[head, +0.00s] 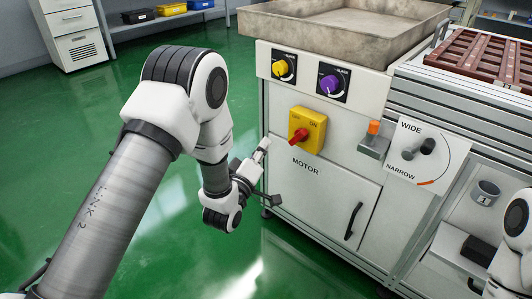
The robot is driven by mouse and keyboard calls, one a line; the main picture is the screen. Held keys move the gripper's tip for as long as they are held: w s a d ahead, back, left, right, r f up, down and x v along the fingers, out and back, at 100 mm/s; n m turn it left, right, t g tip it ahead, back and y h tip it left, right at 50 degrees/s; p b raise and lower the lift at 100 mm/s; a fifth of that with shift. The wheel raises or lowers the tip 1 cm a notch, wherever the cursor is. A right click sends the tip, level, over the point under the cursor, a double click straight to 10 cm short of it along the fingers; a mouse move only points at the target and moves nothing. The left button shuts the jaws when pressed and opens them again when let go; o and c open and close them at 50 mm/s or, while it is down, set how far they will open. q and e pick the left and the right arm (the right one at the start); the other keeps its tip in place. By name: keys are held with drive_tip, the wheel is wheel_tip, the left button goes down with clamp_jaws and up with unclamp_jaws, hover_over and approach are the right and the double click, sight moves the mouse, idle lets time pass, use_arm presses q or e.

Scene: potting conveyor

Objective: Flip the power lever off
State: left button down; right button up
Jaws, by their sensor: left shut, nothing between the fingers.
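The power lever (299,135) is a red handle on a yellow switch box (313,122) marked OFF on the left and ON on the right, above the word MOTOR. The handle slants down to the left, toward the lower left of the box. My left gripper (263,148) is shut and empty. It is in front of the cabinet's left edge, to the left of the lever and a little lower in the picture, with a visible gap to it. Part of my right arm shows at the right edge; I cannot make out its gripper.
A yellow knob (283,68) and a purple knob (330,84) sit above the switch. To the right are an orange-tipped lever (373,128) and a WIDE/NARROW dial (424,151). A black door handle (353,220) sticks out below. The green floor at left is clear.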

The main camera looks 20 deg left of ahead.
sight(299, 137)
use_arm(q)
drive_tip(key=w+d+b, duration=0.1)
drive_tip(key=w, duration=0.1)
drive_tip(key=w+d+b, duration=0.1)
drive_tip(key=w+b, duration=0.1)
drive_tip(key=w+d+f+b, duration=0.1)
drive_tip(key=w, duration=0.1)
drive_tip(key=shift+d+b, duration=0.25)
drive_tip(key=shift+b, duration=0.05)
drive_tip(key=shift+s, duration=0.15)
